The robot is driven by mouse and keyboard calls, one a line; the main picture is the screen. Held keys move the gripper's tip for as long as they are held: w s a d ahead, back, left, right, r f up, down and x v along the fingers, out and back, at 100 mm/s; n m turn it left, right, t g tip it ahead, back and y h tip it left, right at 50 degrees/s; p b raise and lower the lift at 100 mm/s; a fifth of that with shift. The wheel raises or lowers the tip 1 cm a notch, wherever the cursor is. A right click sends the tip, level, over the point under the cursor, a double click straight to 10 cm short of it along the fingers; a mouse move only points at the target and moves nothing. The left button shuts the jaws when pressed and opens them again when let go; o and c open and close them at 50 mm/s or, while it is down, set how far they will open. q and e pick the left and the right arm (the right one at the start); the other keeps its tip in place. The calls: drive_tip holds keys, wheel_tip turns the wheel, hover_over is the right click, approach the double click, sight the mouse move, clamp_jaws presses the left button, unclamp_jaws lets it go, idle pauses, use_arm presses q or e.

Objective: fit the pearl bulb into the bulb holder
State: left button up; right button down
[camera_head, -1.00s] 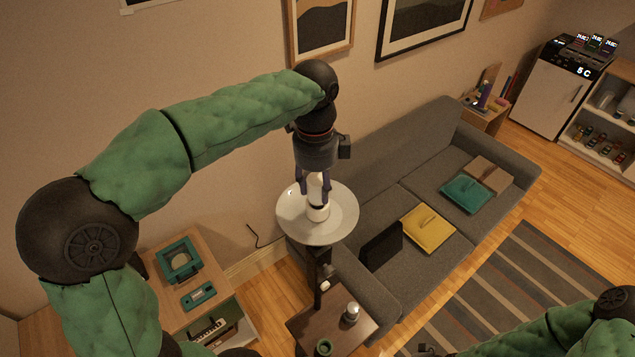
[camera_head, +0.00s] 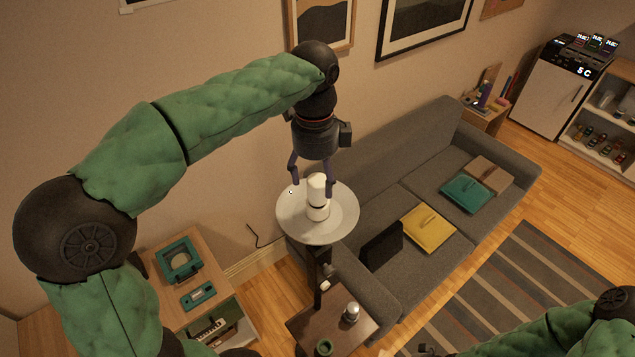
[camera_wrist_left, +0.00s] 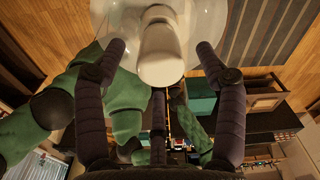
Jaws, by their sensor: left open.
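The white pearl bulb (camera_head: 317,186) stands upright at the middle of a round pale dish. Its lower end meets the white bulb holder (camera_head: 318,213), with a thin dark band between them; I cannot tell how deep it sits. My left gripper (camera_head: 313,190) is open above the bulb, its fingers spread to either side and apart from it. In the left wrist view the bulb (camera_wrist_left: 160,55) shows between the two open fingers (camera_wrist_left: 162,48). My right arm enters at the lower right; only a small dark bit, perhaps its gripper (camera_head: 425,350), shows at the bottom edge.
The dish (camera_head: 290,222) tops a dark lamp stand (camera_head: 320,280) beside a grey sofa (camera_head: 370,215). A small table (camera_head: 320,318) below holds a silvery bulb-like object (camera_head: 351,313) and a green cup (camera_head: 324,346). A wall with pictures is behind.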

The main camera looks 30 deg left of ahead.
use_arm(q)
wheel_tip(320, 180, up, 9)
idle(0.3)
drive_tip(key=shift+a, duration=0.1)
idle(0.4)
